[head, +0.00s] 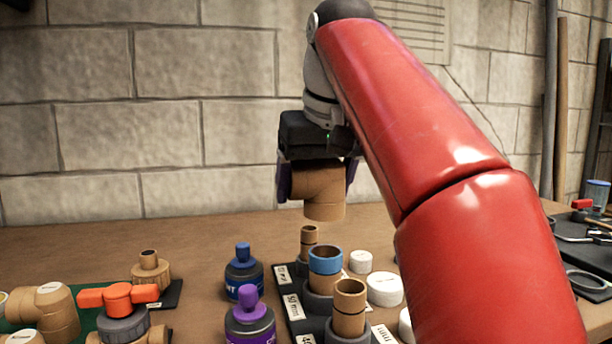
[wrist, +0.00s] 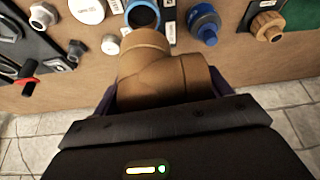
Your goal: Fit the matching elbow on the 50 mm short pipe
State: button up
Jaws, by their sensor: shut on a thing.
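My gripper (head: 318,182) is shut on a tan elbow (head: 319,190), its dark purple fingers on either side. The elbow hangs above the pipe rack with one end facing down, apart from the pipes. In the wrist view the elbow (wrist: 160,68) fills the space between the fingers. The short pipe with a blue band (head: 325,262) stands upright in the middle of the dark rack, beside a label that reads 50 mm (head: 293,306). Its blue rim also shows in the wrist view (wrist: 143,14), just beyond the elbow. Narrower tan pipes stand behind it (head: 309,236) and in front (head: 349,297).
Blue-capped (head: 243,272) and purple-capped (head: 250,318) bottles stand left of the rack. White caps (head: 384,289) lie to its right. An orange-handled valve (head: 119,298) and another tan elbow (head: 45,310) are at the front left. A block wall (head: 150,130) closes the back.

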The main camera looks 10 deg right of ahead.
aim_at(314, 248)
jog(key=shift+s+f, duration=0.15)
jog(key=shift+f, duration=0.5)
jog(key=shift+f+b, duration=0.95)
jog(key=shift+f, duration=0.65)
jog(key=shift+s+d+p, duration=0.1)
jog(key=shift+d+p, duration=0.05)
jog(key=shift+p, duration=0.25)
jog(key=shift+f+b, duration=0.4)
jog(key=shift+f+b, duration=0.4)
jog(key=shift+f, duration=0.2)
jog(key=shift+f, duration=0.25)
jog(key=shift+f+b, duration=0.4)
jog(key=shift+b, duration=0.05)
jog(key=shift+f, duration=0.1)
